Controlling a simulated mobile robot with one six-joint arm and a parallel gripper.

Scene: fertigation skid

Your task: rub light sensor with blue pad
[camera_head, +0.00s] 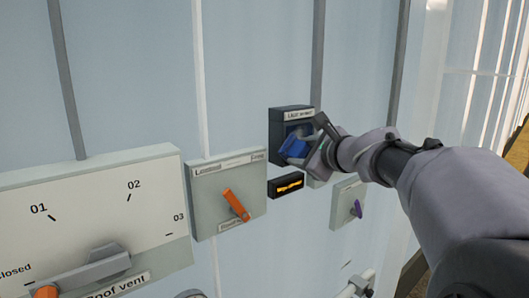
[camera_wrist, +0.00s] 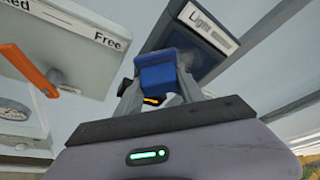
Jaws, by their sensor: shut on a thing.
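The light sensor is a dark box (camera_head: 275,134) with a white label on top, fixed to the pale panel wall in the head view. It also shows at the upper right in the wrist view (camera_wrist: 200,42), its label reading "Light". My gripper (camera_head: 312,150) is shut on the blue pad (camera_head: 294,147) and holds it at the front of the sensor. In the wrist view the blue pad (camera_wrist: 155,72) sits between the fingertips and overlaps the sensor's left edge. I cannot tell whether the pad touches the sensor's face.
A grey box with an orange lever (camera_head: 236,205) is left of the sensor. A small dark amber display (camera_head: 286,186) is just below it. A box with a purple knob (camera_head: 357,208) is lower right. A large "Roof vent" dial plate (camera_head: 100,215) fills the lower left.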

